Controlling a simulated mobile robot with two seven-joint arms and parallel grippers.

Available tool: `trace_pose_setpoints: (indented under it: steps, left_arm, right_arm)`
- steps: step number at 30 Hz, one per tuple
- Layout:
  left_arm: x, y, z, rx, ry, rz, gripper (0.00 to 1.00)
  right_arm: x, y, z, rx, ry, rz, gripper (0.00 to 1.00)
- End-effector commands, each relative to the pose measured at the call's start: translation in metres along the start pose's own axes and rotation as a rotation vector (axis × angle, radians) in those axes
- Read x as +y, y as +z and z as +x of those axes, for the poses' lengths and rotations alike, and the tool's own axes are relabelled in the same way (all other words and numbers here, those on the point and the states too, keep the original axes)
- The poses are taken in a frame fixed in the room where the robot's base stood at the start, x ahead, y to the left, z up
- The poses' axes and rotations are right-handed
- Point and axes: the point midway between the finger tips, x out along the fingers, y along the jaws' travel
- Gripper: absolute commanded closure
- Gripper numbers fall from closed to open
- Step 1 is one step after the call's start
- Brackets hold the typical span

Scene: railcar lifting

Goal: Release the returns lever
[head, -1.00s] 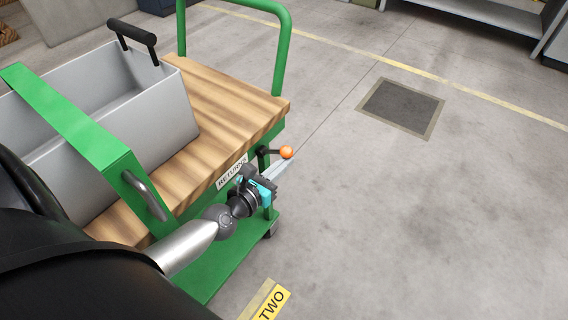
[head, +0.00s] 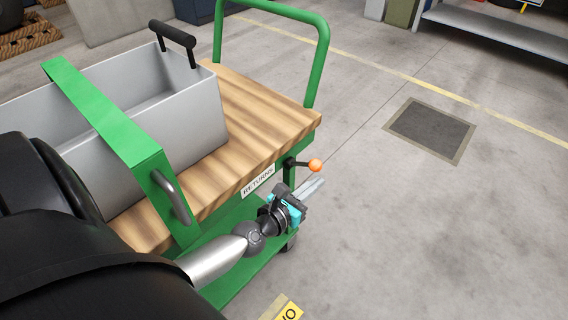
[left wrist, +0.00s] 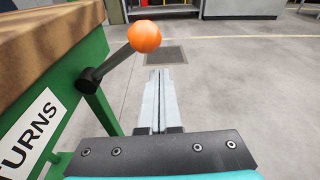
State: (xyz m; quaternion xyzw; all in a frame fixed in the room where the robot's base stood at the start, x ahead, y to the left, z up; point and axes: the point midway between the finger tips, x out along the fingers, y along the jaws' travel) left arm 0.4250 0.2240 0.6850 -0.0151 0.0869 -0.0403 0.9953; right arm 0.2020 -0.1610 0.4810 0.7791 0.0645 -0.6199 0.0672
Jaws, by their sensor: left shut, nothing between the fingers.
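The returns lever is a dark arm with an orange ball knob (head: 316,165) on the side of the green cart, by the RETURNS label (head: 258,181). In the left wrist view the orange knob (left wrist: 144,36) stands up and to the right of its dark pivot (left wrist: 88,82). My left gripper (head: 318,184) is shut and empty, just below the knob in the head view. In the left wrist view its fingers (left wrist: 157,78) lie together to the right of and below the knob, with no visible contact. My right gripper is not in view.
The cart's wooden deck (head: 262,110) carries a grey bin (head: 185,125) with a black handle and a green bar across it. A green push handle (head: 322,50) rises at the far end. The floor right of the cart is clear, with a dark floor plate (head: 431,130).

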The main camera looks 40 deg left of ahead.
Motion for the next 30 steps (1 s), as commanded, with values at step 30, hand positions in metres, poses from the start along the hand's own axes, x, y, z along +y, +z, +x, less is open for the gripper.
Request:
trace_pose_setpoints:
  steps: [30]
  left_arm:
    - [-0.004, -0.011, -0.095, 0.0, -0.001, 0.001, 1.0]
  right_arm:
    - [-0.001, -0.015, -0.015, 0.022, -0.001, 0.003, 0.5]
